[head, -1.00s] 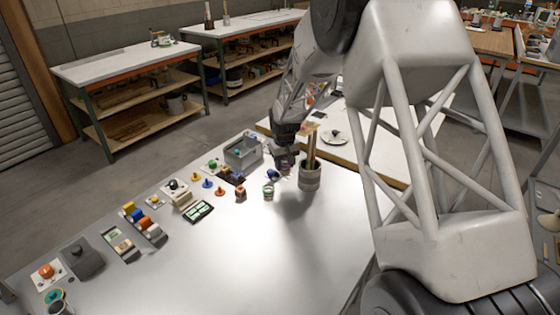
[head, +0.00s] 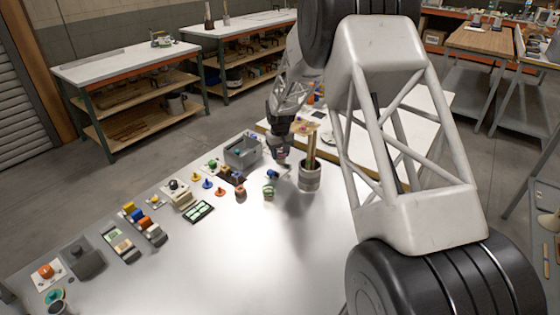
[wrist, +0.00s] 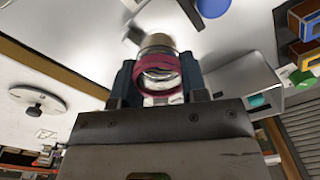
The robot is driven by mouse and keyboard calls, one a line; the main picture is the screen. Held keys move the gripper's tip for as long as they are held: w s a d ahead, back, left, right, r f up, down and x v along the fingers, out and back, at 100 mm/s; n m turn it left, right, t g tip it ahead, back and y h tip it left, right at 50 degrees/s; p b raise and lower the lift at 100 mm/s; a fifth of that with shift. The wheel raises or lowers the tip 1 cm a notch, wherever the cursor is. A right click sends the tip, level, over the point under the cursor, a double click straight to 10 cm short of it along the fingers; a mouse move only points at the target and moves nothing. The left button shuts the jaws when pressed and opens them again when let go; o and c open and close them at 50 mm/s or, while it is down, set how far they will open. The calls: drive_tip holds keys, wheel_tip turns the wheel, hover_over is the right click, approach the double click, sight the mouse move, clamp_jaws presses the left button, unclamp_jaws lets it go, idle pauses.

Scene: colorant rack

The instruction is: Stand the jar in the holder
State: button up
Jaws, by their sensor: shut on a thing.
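My gripper (wrist: 158,82) is shut on a jar (wrist: 160,66) with a dark pink band, a clear glassy part and a metallic end. The jar sits between the two dark fingers and extends beyond them. In the head view my gripper (head: 281,158) is above the far part of the grey table, just right of the grey bin; the jar is too small there to make out clearly. I cannot tell for certain which thing is the holder; a dark rack (head: 236,179) with coloured pieces stands left of my gripper.
A grey bin (head: 240,160) stands at the table's far edge. A pot (head: 310,178) with tall sticks stands right of my gripper, and a green-banded cup (head: 268,192) and a blue piece (head: 272,174) lie nearby. The table's near middle is clear.

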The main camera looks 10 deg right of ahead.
sight(281, 170)
drive_tip(key=shift+f, duration=0.1)
drive_tip(key=shift+f, duration=1.65)
drive_tip(key=shift+f, duration=0.15)
drive_tip(key=shift+f, duration=0.15)
drive_tip(key=shift+s+f, duration=0.15)
drive_tip(key=shift+f, duration=0.5)
drive_tip(key=o, duration=0.9)
drive_tip(key=shift+s+f, duration=0.1)
drive_tip(key=shift+f, duration=0.05)
drive_tip(key=shift+d, duration=0.1)
drive_tip(key=shift+o, duration=0.5)
wheel_tip(281, 170, up, 14)
drive_tip(key=shift+w, duration=0.25)
